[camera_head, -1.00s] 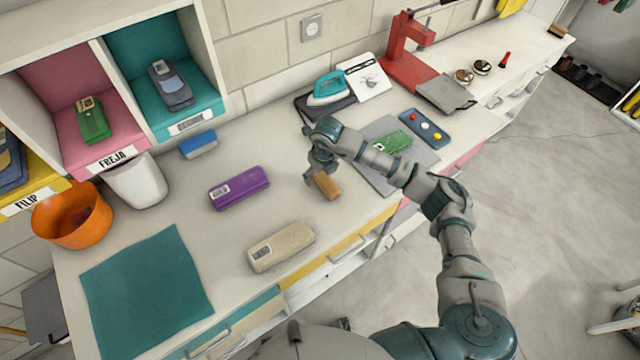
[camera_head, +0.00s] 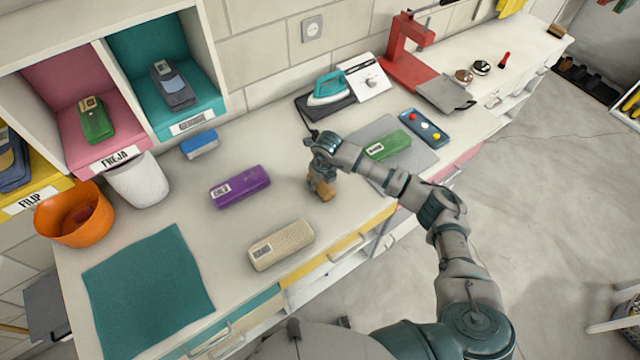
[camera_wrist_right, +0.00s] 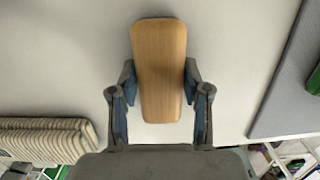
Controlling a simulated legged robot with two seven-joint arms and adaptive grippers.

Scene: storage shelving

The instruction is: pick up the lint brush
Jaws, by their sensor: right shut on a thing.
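The lint brush, seen as a wooden brown block (camera_head: 323,193), is on the white worktop near the middle of the head view. In the right wrist view its long rounded wooden top (camera_wrist_right: 159,62) lies between the fingers. My right gripper (camera_head: 318,182) is shut on it, also seen in the right wrist view (camera_wrist_right: 160,97), with one finger on each long side. The underside of the brush is hidden, and I cannot tell whether it is clear of the worktop. My left gripper is not in view.
A purple case (camera_head: 240,186) and a beige ribbed case (camera_head: 281,245) lie left of the brush. A green case (camera_head: 388,146) rests on a grey mat (camera_head: 421,155) to the right. An iron (camera_head: 328,88) stands behind. A teal cloth (camera_head: 148,290) lies front left.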

